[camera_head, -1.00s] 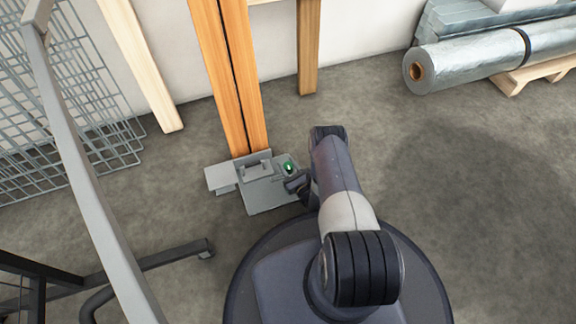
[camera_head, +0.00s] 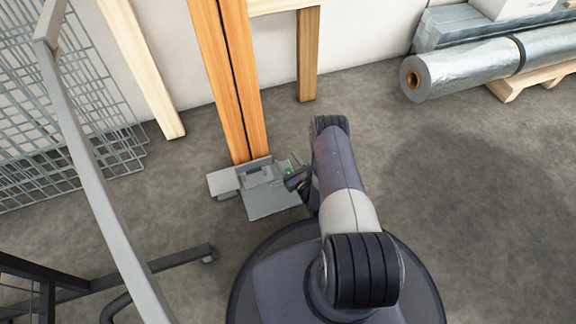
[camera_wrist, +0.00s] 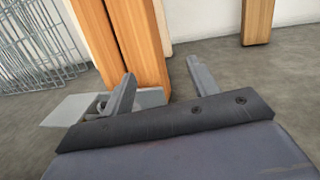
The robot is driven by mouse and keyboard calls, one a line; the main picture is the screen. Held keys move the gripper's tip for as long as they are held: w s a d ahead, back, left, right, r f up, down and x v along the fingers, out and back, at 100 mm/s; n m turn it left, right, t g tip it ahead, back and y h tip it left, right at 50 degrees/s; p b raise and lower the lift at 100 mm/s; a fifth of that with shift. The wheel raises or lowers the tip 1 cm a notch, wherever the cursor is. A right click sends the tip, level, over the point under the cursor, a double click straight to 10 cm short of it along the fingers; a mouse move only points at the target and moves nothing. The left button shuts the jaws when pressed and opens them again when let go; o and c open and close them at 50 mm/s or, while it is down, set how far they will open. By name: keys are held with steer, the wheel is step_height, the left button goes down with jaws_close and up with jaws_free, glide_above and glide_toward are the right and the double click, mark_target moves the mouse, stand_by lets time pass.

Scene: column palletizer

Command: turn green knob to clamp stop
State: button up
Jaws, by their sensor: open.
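The fixture's pale plate (camera_wrist: 72,110) shows left of the fingers. The knob is hidden in the wrist view, and I cannot tell if a finger touches it.
The orange posts (camera_head: 232,85) rise right behind the fixture. A wire mesh panel (camera_head: 85,110) and a grey metal frame (camera_head: 95,190) stand at the left. A silver foil roll (camera_head: 470,68) lies at the back right. The floor (camera_head: 490,200) at the right is clear.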

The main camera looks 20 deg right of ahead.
mark_target(288, 172)
steer(key=shift+r+p, duration=0.4)
steer(key=shift+r, duration=1)
step_height(288, 172, down, 10)
steer(key=b, duration=0.5)
steer(key=shift+f, duration=0.15)
steer(key=shift+y, duration=0.4)
steer(key=shift+h, duration=0.3)
